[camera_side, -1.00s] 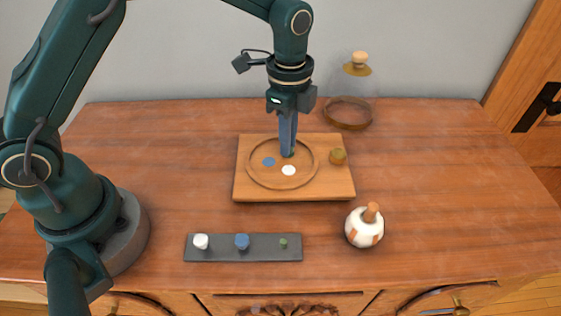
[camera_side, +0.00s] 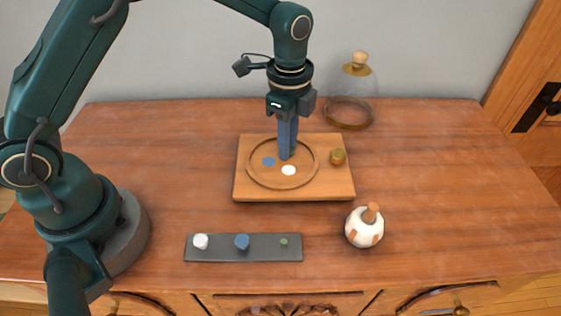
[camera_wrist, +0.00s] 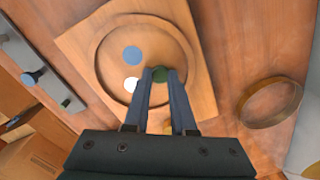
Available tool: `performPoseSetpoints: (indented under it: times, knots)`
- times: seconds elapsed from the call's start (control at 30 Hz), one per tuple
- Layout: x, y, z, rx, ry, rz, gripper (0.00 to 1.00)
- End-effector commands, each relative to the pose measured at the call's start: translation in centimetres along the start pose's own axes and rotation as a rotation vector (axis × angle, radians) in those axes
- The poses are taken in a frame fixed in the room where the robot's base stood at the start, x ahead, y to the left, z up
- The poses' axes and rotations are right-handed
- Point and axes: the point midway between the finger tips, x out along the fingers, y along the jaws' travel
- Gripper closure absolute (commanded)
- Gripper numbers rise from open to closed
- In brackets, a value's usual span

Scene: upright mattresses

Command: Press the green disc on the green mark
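My gripper (camera_side: 287,157) points straight down over the round recess of the wooden board (camera_side: 245,190). In the wrist view its fingers (camera_wrist: 163,78) are close together around a dark green disc (camera_wrist: 160,74), which looks held between the tips. The tips are at or just above the recess floor; I cannot tell whether the disc touches it. A blue mark (camera_side: 269,162) and a white mark (camera_side: 288,170) lie in the recess beside the fingers. No green mark shows there; the fingers and disc may hide it. A small green spot (camera_side: 283,242) shows on the grey strip.
The dark grey strip (camera_side: 262,251) at the front carries a white piece (camera_side: 201,241) and a blue piece (camera_side: 242,241). A brass-coloured knob (camera_side: 338,156) sits on the board's right side. A white pot (camera_side: 364,228) and a glass dome (camera_side: 350,105) stand to the right. The far right table is clear.

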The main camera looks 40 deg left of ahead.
Motion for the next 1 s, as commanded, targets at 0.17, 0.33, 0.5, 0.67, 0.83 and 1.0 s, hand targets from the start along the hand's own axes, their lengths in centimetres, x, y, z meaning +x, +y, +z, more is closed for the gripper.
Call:
performPoseSetpoints:
  times: [0.17, 0.33, 0.5, 0.67, 0.83, 1.0]
  knots:
    - [0.0, 0.0, 0.0, 0.000, 0.000, -0.001, 0.78]
    - [0.0, -0.1, 0.0, 0.000, 0.000, -0.002, 0.78]
    - [0.0, -0.1, 0.0, 0.000, 0.000, -0.002, 0.78]
    - [-0.4, -0.1, 0.0, 0.000, 0.001, -0.003, 0.78]
    - [-1.1, -0.1, 0.0, 0.000, 0.000, -0.002, 0.78]
    - [-1.7, -0.1, 0.0, 0.000, 0.001, -0.003, 0.78]
